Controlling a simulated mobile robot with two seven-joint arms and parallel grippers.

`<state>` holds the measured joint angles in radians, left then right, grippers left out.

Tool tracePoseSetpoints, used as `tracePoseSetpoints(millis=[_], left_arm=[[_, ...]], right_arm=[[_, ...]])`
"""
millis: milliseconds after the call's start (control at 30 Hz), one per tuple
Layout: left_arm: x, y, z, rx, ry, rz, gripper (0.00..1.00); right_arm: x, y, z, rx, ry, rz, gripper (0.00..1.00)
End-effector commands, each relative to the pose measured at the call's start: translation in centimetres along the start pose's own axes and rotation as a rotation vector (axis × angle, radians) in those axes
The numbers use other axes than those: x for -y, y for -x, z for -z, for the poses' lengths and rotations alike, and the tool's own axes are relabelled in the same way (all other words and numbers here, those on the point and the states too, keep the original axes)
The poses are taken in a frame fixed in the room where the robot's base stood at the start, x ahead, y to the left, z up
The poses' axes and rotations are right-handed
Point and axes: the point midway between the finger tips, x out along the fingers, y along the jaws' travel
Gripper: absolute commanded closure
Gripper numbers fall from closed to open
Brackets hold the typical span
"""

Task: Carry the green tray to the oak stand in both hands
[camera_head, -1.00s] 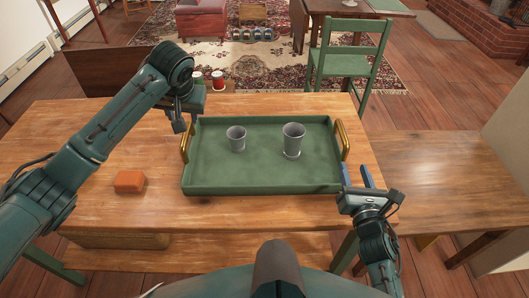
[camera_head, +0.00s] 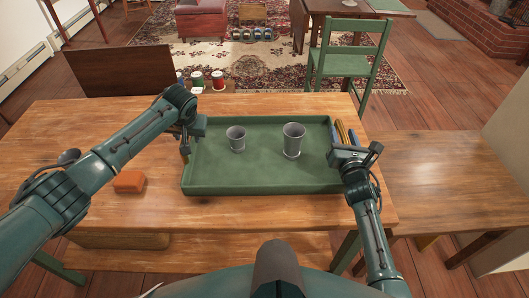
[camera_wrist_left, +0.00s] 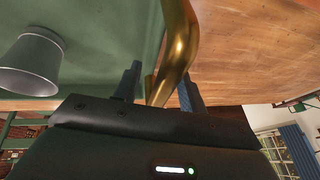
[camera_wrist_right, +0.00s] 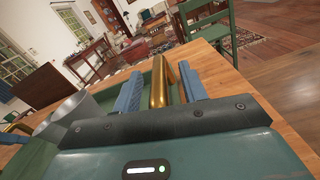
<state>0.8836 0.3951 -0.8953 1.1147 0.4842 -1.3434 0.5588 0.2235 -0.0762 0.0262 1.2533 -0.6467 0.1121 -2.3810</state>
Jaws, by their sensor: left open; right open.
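The green tray (camera_head: 262,177) lies flat on the wooden table (camera_head: 60,130) with two grey metal cups on it, a smaller one (camera_head: 237,139) and a taller one (camera_head: 293,141). My left gripper (camera_head: 185,149) is open at the tray's left brass handle; in the left wrist view that handle (camera_wrist_left: 176,50) runs between the fingers. My right gripper (camera_head: 344,133) is open at the right brass handle (camera_head: 342,131); in the right wrist view that handle (camera_wrist_right: 158,82) stands between the blue fingers. I cannot tell for certain which surface is the oak stand.
An orange block (camera_head: 129,181) lies on the table left of the tray. A lower bare wooden surface (camera_head: 455,170) adjoins on the right. A green chair (camera_head: 347,65) stands behind the table. Several cans (camera_head: 197,79) stand beyond its far edge.

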Motion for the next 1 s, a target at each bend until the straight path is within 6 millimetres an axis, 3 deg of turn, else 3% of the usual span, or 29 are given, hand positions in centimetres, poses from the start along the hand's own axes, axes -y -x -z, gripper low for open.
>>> tracePoseSetpoints(millis=[300, 800, 1000], left_arm=[[0.01, -0.15, 0.01, 0.000, 0.000, 0.000, 0.59], [0.14, -0.16, 0.00, 0.000, 0.001, 0.003, 0.99], [0.24, -0.17, 0.00, 0.001, 0.001, 0.005, 1.00]], right_arm=[[-0.01, -0.15, -0.01, 0.000, 0.000, 0.000, 0.58], [-0.02, -0.12, 0.00, 0.000, 0.001, 0.000, 0.99], [-0.02, -0.12, 0.01, 0.000, 0.000, 0.000, 1.00]])
